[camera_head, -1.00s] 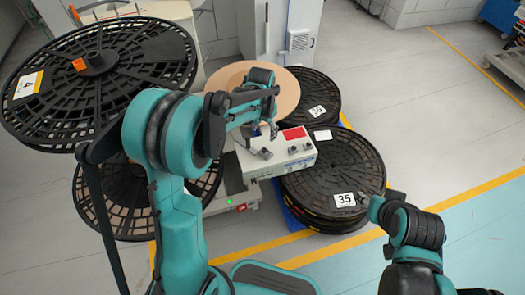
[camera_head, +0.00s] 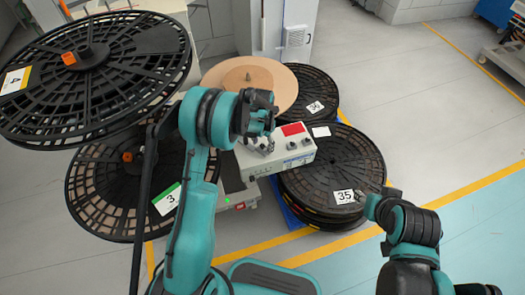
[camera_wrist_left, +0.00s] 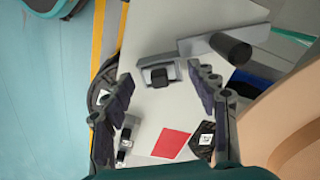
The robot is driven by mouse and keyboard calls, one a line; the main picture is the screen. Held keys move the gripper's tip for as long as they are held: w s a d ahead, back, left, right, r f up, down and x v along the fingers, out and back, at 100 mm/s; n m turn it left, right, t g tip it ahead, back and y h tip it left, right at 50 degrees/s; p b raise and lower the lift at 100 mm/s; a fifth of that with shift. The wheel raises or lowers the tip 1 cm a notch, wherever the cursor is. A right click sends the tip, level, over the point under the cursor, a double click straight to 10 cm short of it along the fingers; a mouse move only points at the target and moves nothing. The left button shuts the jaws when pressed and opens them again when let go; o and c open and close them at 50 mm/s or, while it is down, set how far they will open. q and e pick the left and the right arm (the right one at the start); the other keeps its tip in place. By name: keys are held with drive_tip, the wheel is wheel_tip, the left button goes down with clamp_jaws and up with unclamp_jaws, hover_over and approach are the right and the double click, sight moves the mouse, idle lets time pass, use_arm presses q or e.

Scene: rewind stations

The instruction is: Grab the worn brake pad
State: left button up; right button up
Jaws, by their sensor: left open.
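A small dark block (camera_wrist_left: 159,76) sits in a grey metal holder (camera_wrist_left: 143,70) on the pale machine top in the left wrist view. It looks like the brake pad, but its wear is too small to tell. My left gripper (camera_wrist_left: 166,104) is open, its fingers on either side of the picture below the block, with nothing between them. In the head view, my left gripper (camera_head: 260,143) hangs over the white control box (camera_head: 285,158) and hides the block. My right gripper (camera_head: 379,200) is in front of the reel marked 35, its finger opening unclear.
A lever with a black handle (camera_wrist_left: 230,48) stands beside the holder. A red square (camera_wrist_left: 171,143) lies on the box top. Black reels (camera_head: 330,165) are stacked right of the box, a tan disc (camera_head: 245,80) behind it. Large reels (camera_head: 95,75) crowd the left. Floor at right is open.

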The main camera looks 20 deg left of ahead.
use_arm(q)
drive_tip(key=shift+f, duration=0.3)
drive_tip(key=shift+r, duration=0.1)
drive_tip(key=shift+c, duration=0.3)
drive_tip(key=c, duration=1.2)
